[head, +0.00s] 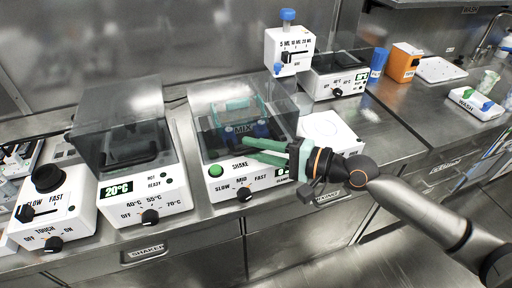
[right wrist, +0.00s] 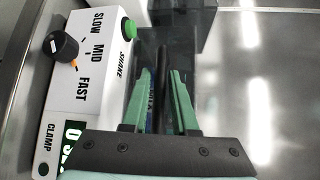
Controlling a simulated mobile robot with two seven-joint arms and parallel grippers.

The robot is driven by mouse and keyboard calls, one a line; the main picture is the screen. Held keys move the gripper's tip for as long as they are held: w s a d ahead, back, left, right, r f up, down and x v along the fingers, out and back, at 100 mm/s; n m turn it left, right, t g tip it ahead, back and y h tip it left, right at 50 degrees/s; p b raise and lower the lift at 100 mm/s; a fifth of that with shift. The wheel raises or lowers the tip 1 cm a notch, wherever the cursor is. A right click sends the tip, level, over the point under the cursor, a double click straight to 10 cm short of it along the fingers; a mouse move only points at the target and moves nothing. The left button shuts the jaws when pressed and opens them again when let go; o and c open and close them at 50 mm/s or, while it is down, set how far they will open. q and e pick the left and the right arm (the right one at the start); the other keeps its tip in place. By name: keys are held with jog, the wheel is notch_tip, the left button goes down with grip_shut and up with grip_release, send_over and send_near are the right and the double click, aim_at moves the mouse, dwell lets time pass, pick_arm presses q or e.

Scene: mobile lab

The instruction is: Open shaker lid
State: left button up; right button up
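The shaker (head: 212,188) is a white box with a green button and a speed knob, at the middle of the head view. Its clear, smoky lid (head: 215,100) sits down over the top, with a teal rack marked MIX (head: 240,118) inside. My right gripper (head: 258,150) reaches in from the right at the lid's front side. Its green fingers are apart. In the right wrist view, a dark bar, apparently the lid's edge or handle, runs between the fingers (right wrist: 162,85); I cannot tell whether they touch it. The shaker's front panel (right wrist: 90,70) shows to their left. My left gripper is out of view.
A heater with a dark clear cover (head: 140,195) stands left of the shaker. A white device with knobs (head: 60,205) is farther left. A white plate device (head: 330,130) is close to the right. A dispenser (head: 290,45) stands behind.

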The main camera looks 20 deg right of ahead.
grip_shut()
dwell(1.0)
